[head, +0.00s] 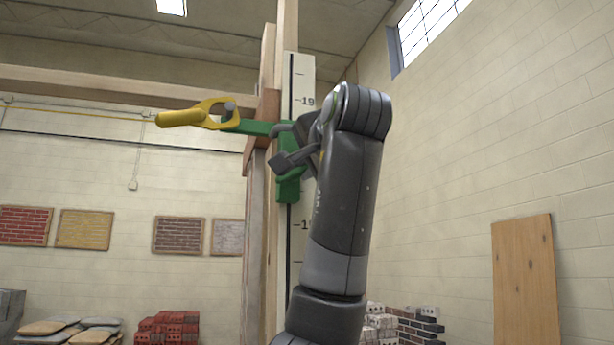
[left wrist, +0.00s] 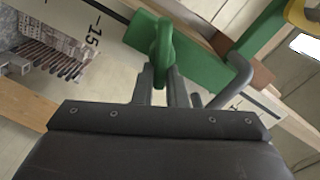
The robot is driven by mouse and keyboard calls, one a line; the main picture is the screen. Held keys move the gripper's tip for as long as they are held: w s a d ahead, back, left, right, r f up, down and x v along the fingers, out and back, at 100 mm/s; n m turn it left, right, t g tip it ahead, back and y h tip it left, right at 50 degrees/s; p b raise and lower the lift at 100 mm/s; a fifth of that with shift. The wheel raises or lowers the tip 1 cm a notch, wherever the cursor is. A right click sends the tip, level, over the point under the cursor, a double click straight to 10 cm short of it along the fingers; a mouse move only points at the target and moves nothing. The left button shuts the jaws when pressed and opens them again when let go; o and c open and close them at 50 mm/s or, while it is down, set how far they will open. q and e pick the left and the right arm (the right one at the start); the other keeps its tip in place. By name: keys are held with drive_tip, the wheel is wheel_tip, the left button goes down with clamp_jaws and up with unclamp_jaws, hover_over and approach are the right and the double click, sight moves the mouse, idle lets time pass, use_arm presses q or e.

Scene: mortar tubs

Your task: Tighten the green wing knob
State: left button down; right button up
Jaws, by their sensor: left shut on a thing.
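The green wing knob (left wrist: 163,48) stands upright between my two fingers in the left wrist view. My left gripper (left wrist: 162,88) is shut on it; the gripper (head: 286,160) also shows in the head view, in front of the green bracket. The green bracket (head: 289,190) sits against a white graduated staff (head: 300,75); its green body (left wrist: 200,62) also shows behind the knob in the left wrist view. In the head view my gripper and wrist hide the knob. My right gripper is in neither view.
A yellow-handled piece (head: 185,116) juts left from the bracket's green arm. A dark grey bent rod (left wrist: 238,78) lies close to the right of my fingers. A timber post (head: 267,75) stands behind the staff, with a horizontal beam (head: 100,84) running left.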

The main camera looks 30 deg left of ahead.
use_arm(q)
drive_tip(key=shift+s+f+m+b, duration=0.1)
drive_tip(key=shift+f+m+b, duration=0.1)
drive_tip(key=shift+m+b, duration=1.75)
drive_tip(key=shift+m+p, duration=0.55)
drive_tip(key=shift+m, duration=0.2)
drive_tip(key=c, duration=1.6)
unclamp_jaws()
drive_tip(key=shift+o, duration=1.1)
drive_tip(key=shift+s+a+f, duration=0.1)
drive_tip(key=shift+a, duration=0.05)
